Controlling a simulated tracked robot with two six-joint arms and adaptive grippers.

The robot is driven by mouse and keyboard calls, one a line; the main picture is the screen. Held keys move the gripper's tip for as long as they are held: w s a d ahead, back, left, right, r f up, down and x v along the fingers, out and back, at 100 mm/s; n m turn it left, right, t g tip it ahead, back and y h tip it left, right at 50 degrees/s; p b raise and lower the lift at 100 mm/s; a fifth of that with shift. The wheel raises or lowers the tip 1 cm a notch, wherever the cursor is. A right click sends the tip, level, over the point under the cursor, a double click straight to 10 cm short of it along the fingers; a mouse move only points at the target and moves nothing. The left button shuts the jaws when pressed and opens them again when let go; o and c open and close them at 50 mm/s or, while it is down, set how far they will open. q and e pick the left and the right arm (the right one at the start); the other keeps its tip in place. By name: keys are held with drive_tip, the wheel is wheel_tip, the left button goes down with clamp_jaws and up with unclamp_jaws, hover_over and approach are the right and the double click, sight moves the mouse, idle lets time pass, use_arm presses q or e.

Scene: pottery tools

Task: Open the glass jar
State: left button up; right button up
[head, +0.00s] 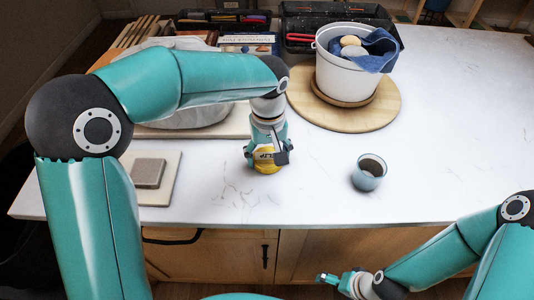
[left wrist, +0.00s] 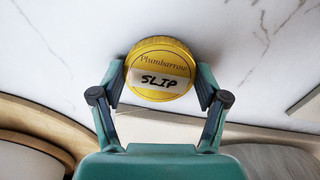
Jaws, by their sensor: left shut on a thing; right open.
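A small bluish glass jar (head: 369,174) with dark contents stands upright on the white counter, its top uncovered. A round yellow lid (head: 267,165) is to its left, apart from it. In the left wrist view the lid (left wrist: 160,55) faces the camera and reads "Plumbarrow" and "SLIP" on a pale label. My left gripper (head: 266,153) points down and is shut on the lid's rim, one finger on each side. I cannot tell whether the lid touches the counter. My right gripper (head: 328,279) is open, low in front of the counter's front edge, away from the jar.
A white bucket (head: 345,75) with a blue cloth stands on a round wooden board (head: 391,107) behind the jar. A grey block (head: 149,173) lies on a pale board at left. Trays (head: 335,15) are at the back. The counter right of the jar is clear.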

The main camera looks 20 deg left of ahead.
sight(268, 158)
use_arm(q)
drive_tip(key=o, duration=1.3)
drive_tip(key=shift+f, duration=0.1)
wheel_tip(268, 158, up, 12)
drive_tip(key=shift+r+p, duration=0.1)
drive_tip(key=shift+p, duration=0.2)
